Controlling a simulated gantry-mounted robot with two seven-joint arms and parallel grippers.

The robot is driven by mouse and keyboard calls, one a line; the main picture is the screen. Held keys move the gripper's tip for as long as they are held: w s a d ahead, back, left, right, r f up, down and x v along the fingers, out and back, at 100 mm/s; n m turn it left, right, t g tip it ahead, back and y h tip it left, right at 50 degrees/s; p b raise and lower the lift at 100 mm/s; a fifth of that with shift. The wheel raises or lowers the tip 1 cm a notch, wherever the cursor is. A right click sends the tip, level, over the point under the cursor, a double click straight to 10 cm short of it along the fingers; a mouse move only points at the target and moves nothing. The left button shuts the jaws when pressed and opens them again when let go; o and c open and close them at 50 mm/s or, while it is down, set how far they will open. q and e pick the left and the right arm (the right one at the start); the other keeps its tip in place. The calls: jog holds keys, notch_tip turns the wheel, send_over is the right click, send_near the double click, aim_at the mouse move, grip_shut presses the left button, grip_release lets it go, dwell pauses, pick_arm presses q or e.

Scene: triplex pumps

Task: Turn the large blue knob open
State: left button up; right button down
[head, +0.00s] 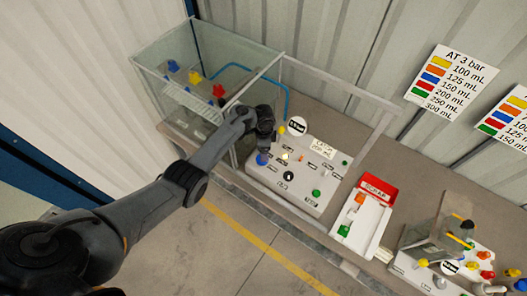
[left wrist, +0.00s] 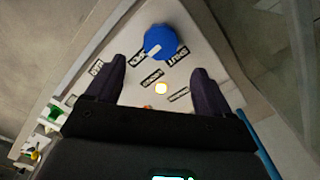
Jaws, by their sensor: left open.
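The large blue knob (head: 262,159) sits at the left end of a white control panel (head: 330,183). In the left wrist view the blue knob (left wrist: 163,39) is round with a white mark on its rim, between two small labels on the panel. My left gripper (head: 267,146) hangs just above the knob in the head view. In the left wrist view my left gripper (left wrist: 165,68) is open, its two dark fingers spread, with the knob ahead of the gap between them. Nothing is between the fingers. My right gripper is not in view.
A glass case (head: 155,80) with coloured valves stands behind on the left. The panel also carries a black knob (head: 289,176) and a green knob (head: 316,193). A red-and-white box (head: 378,188) stands to the right. Another pump unit (head: 445,262) is at far right.

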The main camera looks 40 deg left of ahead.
pick_arm(q)
notch_tip(320, 180, up, 3)
jog(key=shift+r+p, duration=0.2)
jog(key=shift+p, duration=0.1)
jog(key=shift+s+f, duration=0.1)
jog(key=shift+s, duration=0.05)
jog(key=s+d+f+n+t+y, duration=0.1)
jog(key=s+d+n, duration=0.15)
jog(key=s, duration=0.45)
jog(key=s+d+f+n+t+y, duration=0.1)
jog(key=s+d, duration=0.2)
jog(key=s, duration=0.3)
jog(key=s+d+r+n+h, duration=0.1)
jog(key=s+d+r+n, duration=0.1)
jog(key=s+d+r, duration=0.2)
jog(key=s+d+r+n+t+h, duration=0.1)
jog(key=s+d+r, duration=0.3)
jog(key=s+r, duration=0.4)
jog(key=s+n, duration=0.1)
jog(key=s, duration=0.4)
jog(key=shift+r+t+p, duration=0.2)
jog(key=shift+t+p, duration=0.1)
